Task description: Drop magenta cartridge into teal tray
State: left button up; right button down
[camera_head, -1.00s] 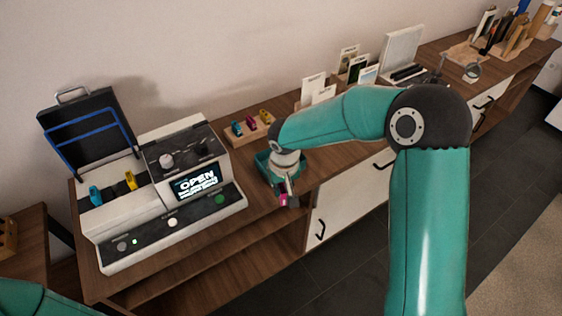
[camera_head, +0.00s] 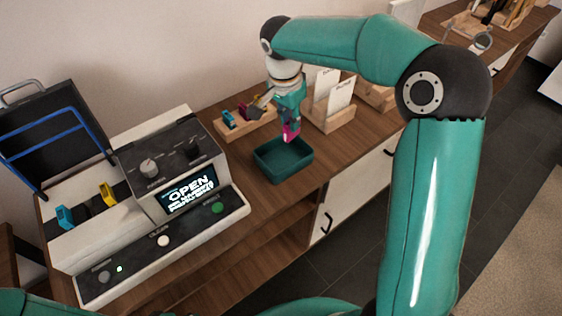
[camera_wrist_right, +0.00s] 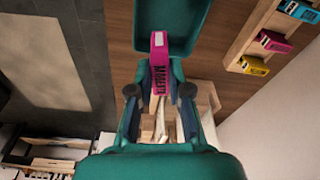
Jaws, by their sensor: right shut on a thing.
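My right gripper (camera_head: 290,118) is shut on a magenta cartridge (camera_head: 291,132), which hangs from the fingers with its lower end down. The cartridge, with dark lettering, also shows between the fingers (camera_wrist_right: 160,98) in the right wrist view (camera_wrist_right: 159,72). The teal tray (camera_head: 284,172) stands on the wooden top, right of the printer-like machine, and looks empty in the head view. The cartridge appears above the tray's back right side; its exact height is hard to tell. The tray (camera_wrist_right: 172,10) lies beyond the cartridge in the wrist view. My left gripper is not in view.
A wooden rack (camera_head: 262,127) behind the tray holds cartridges; the wrist view shows cyan, magenta and yellow ones. A wooden card holder (camera_head: 330,118) stands close right of my gripper. The machine (camera_head: 165,165) with an open lid holds cyan and yellow cartridges.

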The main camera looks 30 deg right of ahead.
notch_tip(320, 180, down, 2)
jog(key=shift+f+b, duration=0.2)
jog(key=shift+b, duration=0.35)
jog(key=shift+f, duration=0.25)
jog(key=c, duration=1)
grip_release()
jog(key=r, duration=0.4)
jog(key=a+r, duration=0.1)
jog(key=r, duration=0.6)
jog(key=shift+s+a+r, duration=0.25)
jog(key=shift+a+r, duration=0.15)
